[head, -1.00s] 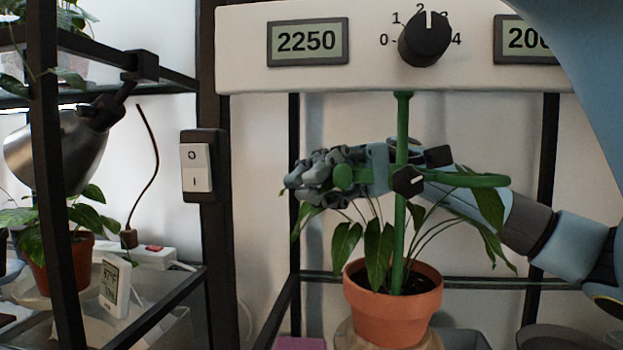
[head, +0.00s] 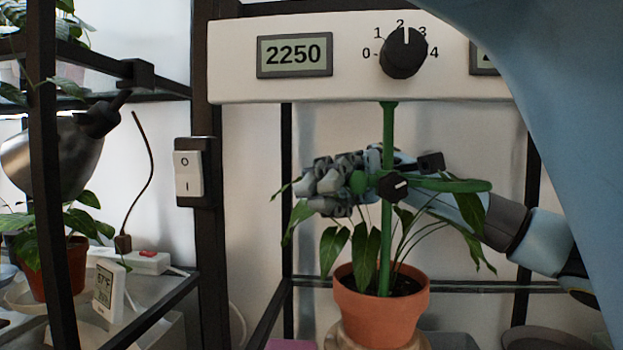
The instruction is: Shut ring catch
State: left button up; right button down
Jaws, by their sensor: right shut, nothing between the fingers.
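A green stake (head: 387,240) stands upright in a terracotta pot (head: 381,307) with a leafy plant (head: 366,250). Partway up it is a green ring (head: 450,185), seen nearly edge-on, with a black knob (head: 395,188) at the stake. My left gripper is not in view.
A white panel with a display (head: 294,56) and black dial (head: 404,52) hangs above the stake. A rocker switch (head: 189,172) is on the black post at left.

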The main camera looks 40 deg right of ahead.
jog(key=v, duration=1.2)
jog(key=shift+s+f, duration=0.1)
dwell(0.4)
